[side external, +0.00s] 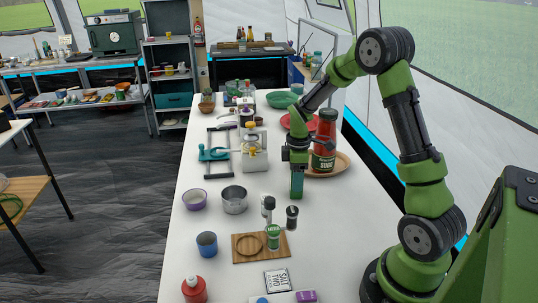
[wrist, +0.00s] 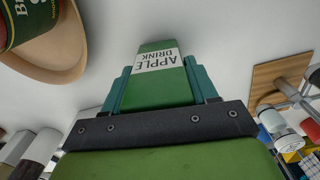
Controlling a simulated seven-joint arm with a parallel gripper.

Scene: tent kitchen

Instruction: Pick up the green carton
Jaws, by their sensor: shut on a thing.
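The green carton (side external: 297,186) is upright below my gripper in the side external view, over the white table (side external: 205,260). In the wrist view the carton (wrist: 158,92) carries a white label reading "APPLE DRINK". My gripper (side external: 297,163) points down, with its two teal fingers (wrist: 158,75) pressed against opposite sides of the carton. It is shut on the carton. I cannot tell whether the carton's base touches the table or is slightly above it.
A large red jar (side external: 325,147) stands close to the right on a tan plate (side external: 342,163). A metal pot (side external: 234,203) is to the left. A shaker (side external: 292,218) and a wooden board (side external: 245,256) are in front.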

